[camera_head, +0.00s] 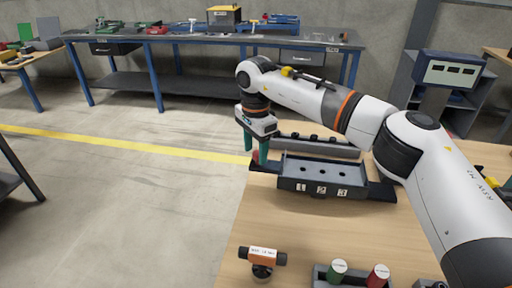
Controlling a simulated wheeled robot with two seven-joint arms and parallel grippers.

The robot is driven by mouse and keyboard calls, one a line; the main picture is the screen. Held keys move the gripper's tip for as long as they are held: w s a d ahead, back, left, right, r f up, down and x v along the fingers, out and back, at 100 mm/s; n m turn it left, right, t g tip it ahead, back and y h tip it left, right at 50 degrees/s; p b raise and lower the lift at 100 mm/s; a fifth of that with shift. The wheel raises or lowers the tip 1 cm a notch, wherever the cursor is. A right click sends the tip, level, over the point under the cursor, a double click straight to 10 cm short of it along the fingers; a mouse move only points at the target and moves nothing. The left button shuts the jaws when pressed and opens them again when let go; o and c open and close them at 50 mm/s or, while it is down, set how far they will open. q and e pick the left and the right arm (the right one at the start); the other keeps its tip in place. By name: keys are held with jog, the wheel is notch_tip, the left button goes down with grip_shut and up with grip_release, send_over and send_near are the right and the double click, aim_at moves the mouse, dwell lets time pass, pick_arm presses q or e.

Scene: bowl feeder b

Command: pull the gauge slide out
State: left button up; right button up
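A dark fixture (322,186) with a shallow tray and white plates numbered 1, 2 and 3 stands on the wooden table. A flat dark bar sticks out at both of its ends; I cannot tell for sure whether this is the gauge slide. A small red part (256,156) shows at the bar's left end. My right gripper (257,152) points down there, its teal fingers apart on either side of the red part. I cannot tell whether they press on it. My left gripper is not in view.
A grey block with dark knobs (318,143) stands behind the fixture. Table around the gauge is bare.

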jog(key=shift+d+r, duration=0.15)
jog(key=shift+r, duration=0.1)
notch_tip(320, 180, up, 12)
jog(key=shift+f+b, duration=0.25)
jog(key=shift+b, duration=0.1)
